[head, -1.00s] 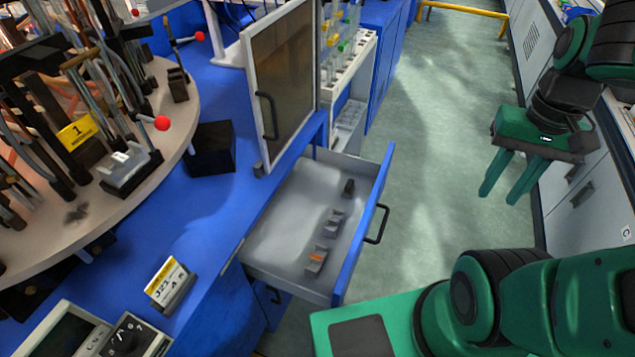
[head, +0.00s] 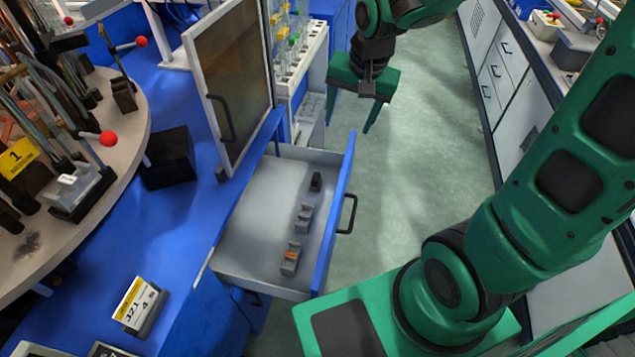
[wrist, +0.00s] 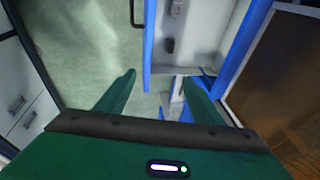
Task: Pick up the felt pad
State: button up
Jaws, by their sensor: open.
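The open drawer (head: 255,215) holds a row of small items. A small dark block (head: 316,181) stands at its far end, and it also shows in the wrist view (wrist: 168,46). My gripper (head: 349,124) is open and empty, fingers down, above the floor beyond the drawer's far right corner. In the wrist view its fingers (wrist: 160,80) are apart, short of the drawer.
A framed glass door (head: 238,80) stands open left of the drawer. The blue drawer front (head: 335,215) has a dark handle (head: 348,213). A rack of glassware (head: 300,60) stands behind. The round bench (head: 60,230) is crowded with burners. The floor (head: 420,150) to the right is clear.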

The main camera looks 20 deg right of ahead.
jog(key=w+a+f+m+g, duration=0.2)
jog(key=w+f+m, duration=0.4)
jog(key=f+m, duration=0.2)
jog(key=m+g, duration=0.1)
jog(key=m, duration=0.8)
send_near(315, 176)
jog(key=shift+d, duration=0.1)
jog(key=shift+f, duration=0.4)
jog(key=shift+m, duration=0.3)
jog(key=shift+a+f, duration=0.15)
jog(key=shift+f, duration=2.45)
jog(key=shift+a+f, duration=0.15)
jog(key=shift+f, duration=2.45)
jog(key=c, duration=1.2)
